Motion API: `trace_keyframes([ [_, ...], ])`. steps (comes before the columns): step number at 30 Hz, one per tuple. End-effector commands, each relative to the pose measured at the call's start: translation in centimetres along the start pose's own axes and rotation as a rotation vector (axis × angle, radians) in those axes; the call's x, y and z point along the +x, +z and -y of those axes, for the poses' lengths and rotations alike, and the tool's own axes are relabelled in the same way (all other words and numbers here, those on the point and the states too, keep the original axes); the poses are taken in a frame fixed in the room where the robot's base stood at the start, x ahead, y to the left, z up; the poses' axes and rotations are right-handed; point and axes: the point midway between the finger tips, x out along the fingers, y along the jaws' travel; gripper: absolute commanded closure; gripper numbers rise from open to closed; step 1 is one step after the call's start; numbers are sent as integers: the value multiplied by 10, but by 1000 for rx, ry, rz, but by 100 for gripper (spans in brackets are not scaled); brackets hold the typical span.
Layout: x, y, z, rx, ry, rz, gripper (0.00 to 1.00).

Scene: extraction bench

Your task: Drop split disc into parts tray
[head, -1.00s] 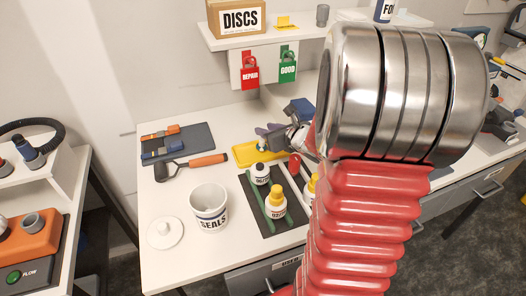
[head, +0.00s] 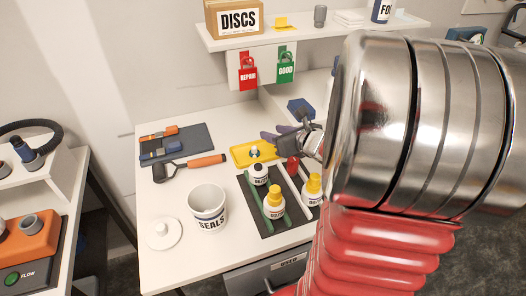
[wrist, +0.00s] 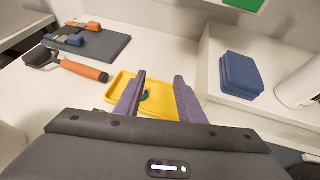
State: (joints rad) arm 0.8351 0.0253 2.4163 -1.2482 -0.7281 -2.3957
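The yellow parts tray (head: 240,158) lies flat on the bench, and it also shows in the wrist view (wrist: 120,92). A small disc-like piece (head: 255,152) rests in it. In the wrist view a dark blue-teal curved piece (wrist: 145,96) shows in the tray, partly hidden by the left finger; I cannot make out a split. My gripper (head: 273,133) has its purple fingers above the tray's right side. In the wrist view my gripper (wrist: 160,78) has its fingers well apart with nothing held between them.
A blue block (wrist: 240,74) sits right of the tray. A scraper (head: 190,166) and dark mat (head: 196,138) lie left. In front stand the SEALS tub (head: 207,207) and a black rack (head: 255,213) with bottles. The DISCS box (head: 237,18) is on the shelf above.

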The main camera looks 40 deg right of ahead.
Motion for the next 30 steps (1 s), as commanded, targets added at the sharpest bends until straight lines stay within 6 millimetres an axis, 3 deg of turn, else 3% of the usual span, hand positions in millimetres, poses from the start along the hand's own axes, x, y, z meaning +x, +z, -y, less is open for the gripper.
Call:
trace_keyframes([
  [18,-74,1,1,-2,-3,1,64],
  [30,-81,0,0,0,1,-1,64],
])
